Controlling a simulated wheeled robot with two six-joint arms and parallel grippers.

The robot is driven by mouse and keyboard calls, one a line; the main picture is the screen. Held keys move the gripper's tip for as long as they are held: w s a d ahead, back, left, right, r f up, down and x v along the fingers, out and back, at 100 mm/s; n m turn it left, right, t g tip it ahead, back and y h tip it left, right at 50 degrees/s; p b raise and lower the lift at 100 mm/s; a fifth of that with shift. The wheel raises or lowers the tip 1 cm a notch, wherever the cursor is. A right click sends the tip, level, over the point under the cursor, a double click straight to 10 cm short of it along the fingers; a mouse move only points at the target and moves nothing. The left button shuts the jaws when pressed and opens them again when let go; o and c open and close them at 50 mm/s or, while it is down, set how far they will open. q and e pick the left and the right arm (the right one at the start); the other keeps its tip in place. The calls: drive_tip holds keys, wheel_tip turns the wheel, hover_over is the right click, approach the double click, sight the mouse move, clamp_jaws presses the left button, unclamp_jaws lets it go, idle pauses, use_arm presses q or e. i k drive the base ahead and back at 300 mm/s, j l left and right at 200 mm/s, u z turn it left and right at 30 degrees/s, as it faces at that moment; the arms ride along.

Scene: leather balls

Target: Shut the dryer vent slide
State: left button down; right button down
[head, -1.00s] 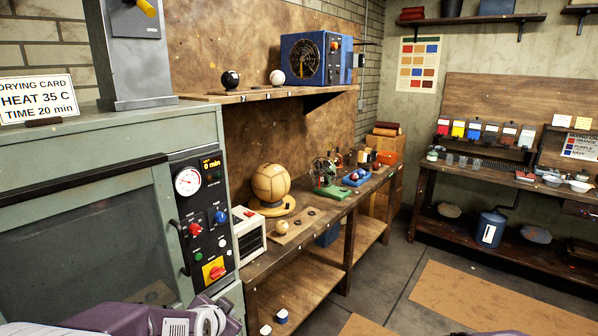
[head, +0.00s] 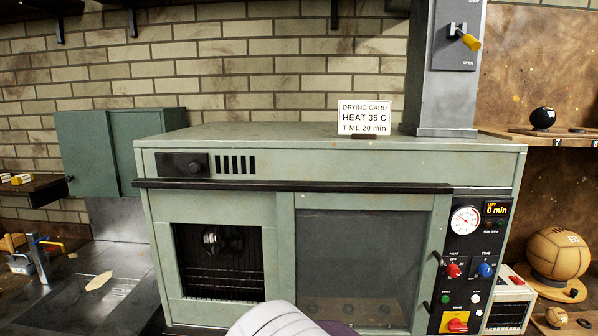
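The green dryer cabinet (head: 300,188) stands in front of me. At the upper left of its front is a vent: a dark slide plate with a round knob (head: 182,165) on the left and several dark vertical slots (head: 236,165) uncovered to its right. A grey duct (head: 448,90) rises from the cabinet top. It carries a yellow-tipped lever (head: 468,41) pointing down and right, above the word OPEN. A pale rounded part of my arm shows at the bottom middle; neither gripper's fingers are in view.
A dark rail (head: 300,185) runs under the vent. The front's left opening (head: 222,265) shows a fan and rack; a glass panel (head: 365,265) is on the right. A drying card (head: 364,117) stands on top. The control panel (head: 472,265) reads 0 min.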

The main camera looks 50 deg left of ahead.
sight(178, 164)
drive_tip(key=l+u, duration=0.15)
drive_tip(key=u, duration=2.3)
drive_tip(key=k+j, duration=0.05)
drive_tip(key=j, duration=0.05)
